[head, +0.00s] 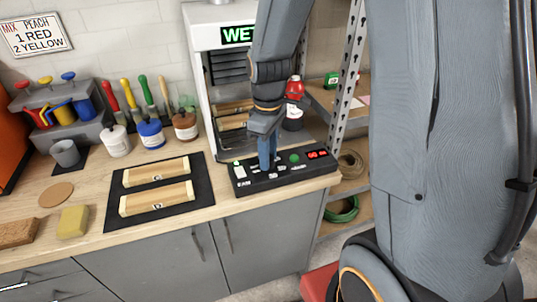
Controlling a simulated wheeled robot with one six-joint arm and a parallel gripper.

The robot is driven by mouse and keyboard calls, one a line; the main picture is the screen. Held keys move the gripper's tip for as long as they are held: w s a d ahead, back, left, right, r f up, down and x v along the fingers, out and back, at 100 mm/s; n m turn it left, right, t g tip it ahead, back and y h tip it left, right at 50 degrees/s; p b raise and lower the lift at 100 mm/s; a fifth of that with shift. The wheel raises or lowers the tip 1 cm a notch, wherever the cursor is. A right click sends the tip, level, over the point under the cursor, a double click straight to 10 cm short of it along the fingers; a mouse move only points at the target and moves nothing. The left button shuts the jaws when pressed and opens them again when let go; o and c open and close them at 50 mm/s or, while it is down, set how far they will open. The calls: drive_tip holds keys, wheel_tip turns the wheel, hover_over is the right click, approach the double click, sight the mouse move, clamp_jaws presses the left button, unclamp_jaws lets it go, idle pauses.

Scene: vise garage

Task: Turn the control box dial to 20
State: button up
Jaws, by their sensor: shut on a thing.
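The control box (245,183) is a low black panel at the right end of the wooden worktop, in front of the cabinet with the green "WE..." sign. It has a green button (295,158), small pale markings and a red lit display (318,154) whose digits are too small to read surely. My gripper (267,160) points down onto the middle of the box and is shut on the dial. The gripper's fingers hide the dial and its pointer.
A black mat (113,210) with two wooden blocks lies left of the box. Paint jars (151,134) and brushes stand behind it. The open cabinet (200,75) rises close behind my gripper. A metal shelf post (345,75) stands close on the right.

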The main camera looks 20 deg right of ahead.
drive_tip(key=shift+m, duration=0.3)
drive_tip(key=m+p, duration=0.2)
drive_tip(key=m, duration=0.3)
drive_tip(key=m+p, duration=0.2)
drive_tip(key=m, duration=0.4)
drive_tip(key=shift+m, duration=0.4)
drive_tip(key=m+p, duration=0.1)
drive_tip(key=m, duration=0.4)
drive_tip(key=m+p, duration=0.1)
drive_tip(key=m, duration=0.5)
drive_tip(key=shift+m, duration=0.3)
drive_tip(key=o, duration=1)
drive_tip(key=shift+o, duration=0.2)
drive_tip(key=shift+r, duration=0.1)
